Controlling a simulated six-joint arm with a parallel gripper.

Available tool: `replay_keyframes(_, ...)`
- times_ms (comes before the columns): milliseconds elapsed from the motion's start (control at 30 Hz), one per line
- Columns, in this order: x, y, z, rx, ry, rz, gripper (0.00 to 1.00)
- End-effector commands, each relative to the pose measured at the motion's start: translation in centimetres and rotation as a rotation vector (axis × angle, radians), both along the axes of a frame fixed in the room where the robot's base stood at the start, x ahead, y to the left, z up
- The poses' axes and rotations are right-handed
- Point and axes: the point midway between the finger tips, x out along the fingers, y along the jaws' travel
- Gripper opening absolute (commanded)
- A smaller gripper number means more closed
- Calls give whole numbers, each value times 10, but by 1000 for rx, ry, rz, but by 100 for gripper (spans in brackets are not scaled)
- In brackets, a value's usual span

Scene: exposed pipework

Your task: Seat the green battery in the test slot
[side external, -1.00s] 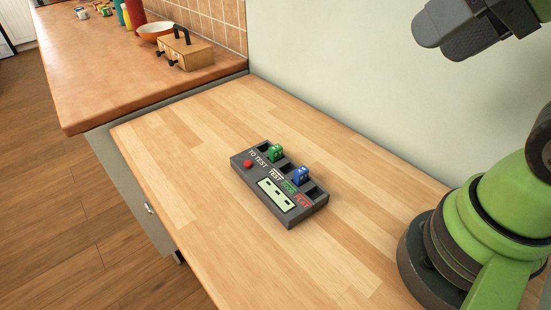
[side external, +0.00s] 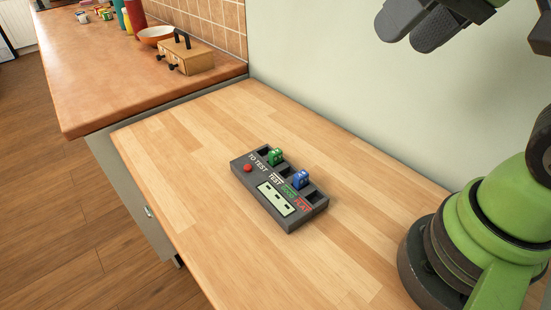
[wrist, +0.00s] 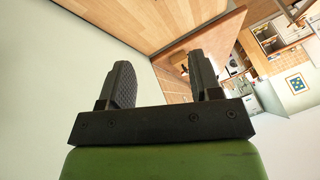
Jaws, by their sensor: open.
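The dark grey tester box (side external: 262,184) lies on the wooden worktop in the side external view. It has a row of slots along its back, labelled TO TEST, TEST, GOOD and FLAT. The green battery (side external: 276,157) stands upright in a slot behind the TO TEST label. The test slot (side external: 288,167) beside it looks empty. A blue battery (side external: 301,178) stands in the slot behind GOOD. My gripper (side external: 418,22) is high at the upper right, away from the box, open and empty. The wrist view shows its two fingers apart (wrist: 162,80); neither box nor batteries show there.
The box has a red button (side external: 248,168) and a pale display. The worktop (side external: 190,150) around it is clear. A pale wall (side external: 350,90) runs behind.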

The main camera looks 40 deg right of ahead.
Motion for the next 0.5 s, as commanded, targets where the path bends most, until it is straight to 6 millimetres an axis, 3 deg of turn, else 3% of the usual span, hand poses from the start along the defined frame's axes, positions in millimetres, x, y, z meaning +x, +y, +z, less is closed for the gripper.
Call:
replay_keyframes(267, 85, 9, -40, -100, 168, 79, 58)
replay_keyframes(500, 143, 23, -111, -186, 291, 164, 58)
